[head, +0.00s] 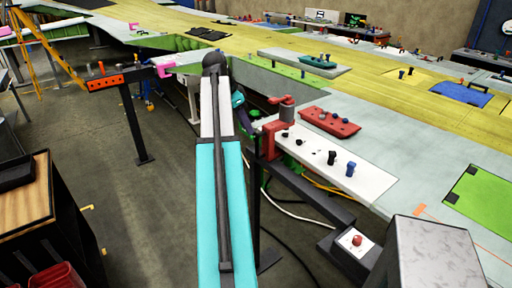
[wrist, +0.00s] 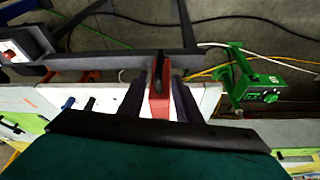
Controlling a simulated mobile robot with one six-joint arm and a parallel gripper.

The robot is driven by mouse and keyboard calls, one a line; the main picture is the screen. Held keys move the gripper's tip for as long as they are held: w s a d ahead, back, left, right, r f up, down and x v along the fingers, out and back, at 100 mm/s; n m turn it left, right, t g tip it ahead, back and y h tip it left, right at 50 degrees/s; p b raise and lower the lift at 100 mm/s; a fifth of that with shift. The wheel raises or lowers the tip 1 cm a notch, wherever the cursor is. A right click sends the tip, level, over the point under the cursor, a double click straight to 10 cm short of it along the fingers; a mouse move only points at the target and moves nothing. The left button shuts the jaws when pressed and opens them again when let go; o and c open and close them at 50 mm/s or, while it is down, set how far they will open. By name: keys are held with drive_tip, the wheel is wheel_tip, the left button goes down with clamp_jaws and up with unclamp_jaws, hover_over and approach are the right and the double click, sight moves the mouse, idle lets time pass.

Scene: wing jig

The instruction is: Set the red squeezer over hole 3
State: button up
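In the head view my gripper's fingers are mostly hidden near the squeezer. The strip carries small dark marks or pegs, a black peg (head: 331,157) and a blue peg (head: 350,169). I cannot read which hole is number 3, or tell whether the squeezer touches the strip.
A red tray (head: 330,122) lies behind the strip. A green device (wrist: 262,90) with a knob is beside the squeezer in the wrist view. A dark beam with a red button box (head: 355,241) runs below the strip's near edge. Cables hang below.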

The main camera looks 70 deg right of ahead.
sight(257, 155)
drive_tip(key=shift+p+x, duration=1.6)
drive_tip(key=shift+x, duration=4.3)
drive_tip(key=shift+a, duration=0.1)
drive_tip(key=shift+c, duration=0.4)
clamp_jaws()
